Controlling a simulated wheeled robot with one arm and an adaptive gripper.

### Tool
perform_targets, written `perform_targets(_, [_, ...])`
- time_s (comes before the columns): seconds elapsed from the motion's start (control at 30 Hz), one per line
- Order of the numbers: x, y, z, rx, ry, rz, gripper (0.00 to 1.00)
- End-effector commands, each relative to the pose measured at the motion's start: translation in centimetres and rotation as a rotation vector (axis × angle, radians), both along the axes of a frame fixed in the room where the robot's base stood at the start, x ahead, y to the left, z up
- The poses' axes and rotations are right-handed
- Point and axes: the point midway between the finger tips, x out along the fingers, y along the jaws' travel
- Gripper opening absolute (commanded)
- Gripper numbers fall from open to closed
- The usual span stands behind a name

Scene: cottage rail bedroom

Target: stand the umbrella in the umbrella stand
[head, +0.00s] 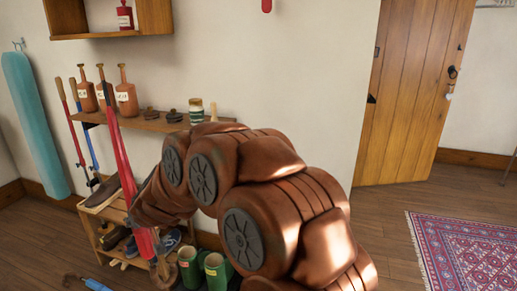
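A long, furled red umbrella (124,160) is tilted in front of the shelves at the left, its thin end up by the bottles. Its wider lower part shows again below the end of my copper-coloured arm, with what looks like a brown curved handle near the bottom. My gripper (140,213) is at the umbrella's middle and appears to be shut on it, though my arm hides most of the fingers. I cannot make out an umbrella stand in this view.
A low rack (97,211) with shoes stands below a wall shelf (150,122) of bottles and jars. A blue item (97,285) lies on the floor at the bottom left. Floor is clear before the patterned rug (470,250).

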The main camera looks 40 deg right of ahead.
Motion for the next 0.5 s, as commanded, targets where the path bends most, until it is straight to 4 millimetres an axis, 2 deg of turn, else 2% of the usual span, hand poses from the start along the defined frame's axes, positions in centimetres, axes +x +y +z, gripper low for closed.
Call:
perform_targets(0.27, [4.1, -4.8, 1.6, -0.002, -0.005, -0.018, 0.0])
perform_targets(0.5, [7.5, -11.1, 3.1, -0.001, -0.004, -0.036, 0.0])
